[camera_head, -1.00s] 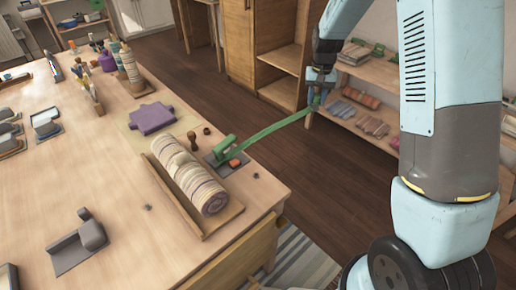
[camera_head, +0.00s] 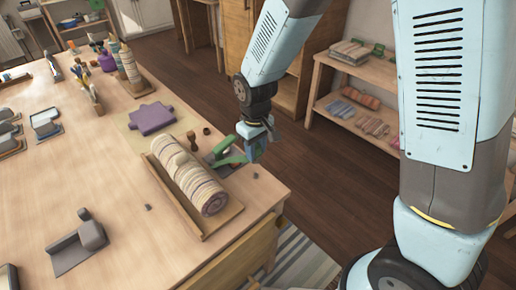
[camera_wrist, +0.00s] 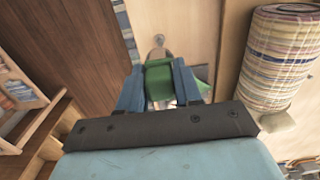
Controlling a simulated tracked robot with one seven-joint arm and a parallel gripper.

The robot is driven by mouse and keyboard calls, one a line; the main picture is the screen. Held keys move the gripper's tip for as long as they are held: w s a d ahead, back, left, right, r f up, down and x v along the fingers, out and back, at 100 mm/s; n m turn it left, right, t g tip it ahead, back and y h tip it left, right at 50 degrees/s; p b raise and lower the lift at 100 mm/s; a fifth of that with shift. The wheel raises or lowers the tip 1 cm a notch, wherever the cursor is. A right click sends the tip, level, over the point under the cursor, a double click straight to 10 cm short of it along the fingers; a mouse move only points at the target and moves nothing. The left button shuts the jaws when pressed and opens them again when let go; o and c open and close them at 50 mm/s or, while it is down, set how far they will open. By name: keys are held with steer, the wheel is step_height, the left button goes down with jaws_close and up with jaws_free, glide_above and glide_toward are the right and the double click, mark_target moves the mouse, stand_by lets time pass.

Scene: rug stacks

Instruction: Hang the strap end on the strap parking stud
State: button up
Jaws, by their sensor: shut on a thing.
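My gripper (camera_head: 254,152) is low over the right edge of the workbench. In the wrist view its two blue fingers (camera_wrist: 158,78) are shut on the end of a green strap (camera_wrist: 160,90). The strap (camera_head: 232,159) runs left from my gripper to a green holder (camera_head: 222,146) on a dark plate. A small pale knob (camera_wrist: 158,40) shows just beyond the strap end in the wrist view. It may be the parking stud, but I cannot tell for sure. My gripper hides part of the strap in the head view.
A rolled striped rug (camera_head: 188,178) lies in a wooden cradle beside the holder; it also shows in the wrist view (camera_wrist: 276,60). A purple piece (camera_head: 152,118) and a small wooden knob (camera_head: 192,140) are nearby. A shelf with folded rugs (camera_head: 360,105) stands across the floor.

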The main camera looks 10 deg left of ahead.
steer(key=shift+d+f, duration=0.1)
steer(key=shift+f, duration=0.05)
glide_above(256, 173)
steer(key=shift+f, duration=2.15)
steer(key=shift+f, duration=1.7)
steer(key=o, duration=1.1)
step_height(256, 173, up, 14)
steer(key=shift+w+f, duration=0.1)
